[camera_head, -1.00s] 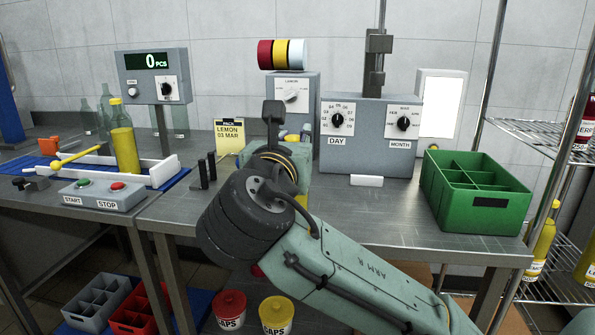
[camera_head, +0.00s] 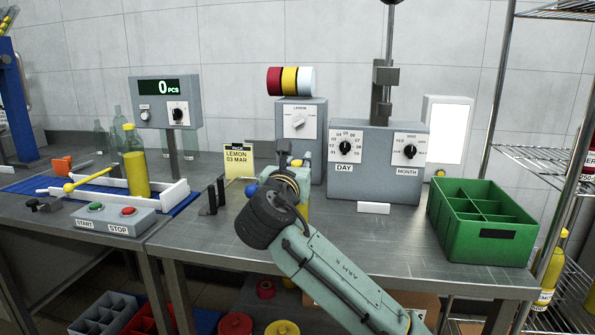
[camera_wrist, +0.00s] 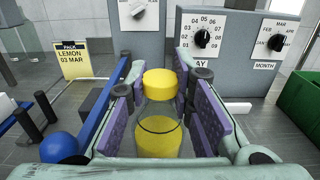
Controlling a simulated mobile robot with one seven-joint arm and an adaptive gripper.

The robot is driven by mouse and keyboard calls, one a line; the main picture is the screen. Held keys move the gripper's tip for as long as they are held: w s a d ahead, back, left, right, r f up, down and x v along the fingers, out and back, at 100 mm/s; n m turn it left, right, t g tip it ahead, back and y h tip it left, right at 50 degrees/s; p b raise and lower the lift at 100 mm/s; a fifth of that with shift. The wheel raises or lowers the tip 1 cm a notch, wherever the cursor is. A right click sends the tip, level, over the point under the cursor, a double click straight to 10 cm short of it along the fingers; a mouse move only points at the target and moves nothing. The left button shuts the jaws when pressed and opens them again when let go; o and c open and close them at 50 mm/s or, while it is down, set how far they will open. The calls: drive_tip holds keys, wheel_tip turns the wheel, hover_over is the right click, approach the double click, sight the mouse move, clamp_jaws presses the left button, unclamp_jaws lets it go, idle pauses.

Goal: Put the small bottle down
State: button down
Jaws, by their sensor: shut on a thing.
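The small bottle shows in the wrist view as clear glass with a yellow cap (camera_wrist: 160,83) and yellow contents (camera_wrist: 158,137). My gripper (camera_wrist: 160,100) is shut on it, with purple pads at both sides of the bottle. In the head view my gripper is mostly hidden behind my own wrist (camera_head: 268,212), over the right-hand steel table (camera_head: 390,240). The bottle's base is hidden, so I cannot tell whether it touches the table.
A grey DAY/MONTH dial box (camera_head: 375,185) stands behind my gripper, with a LEMON dial box (camera_head: 301,135) to its left. A yellow LEMON 03 MAR card (camera_head: 239,160) stands left. A green divided crate (camera_head: 480,225) stands right.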

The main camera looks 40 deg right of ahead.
drive_tip(key=shift+f, duration=0.9)
drive_tip(key=c, duration=1.4)
unclamp_jaws()
drive_tip(key=shift+f, duration=0.1)
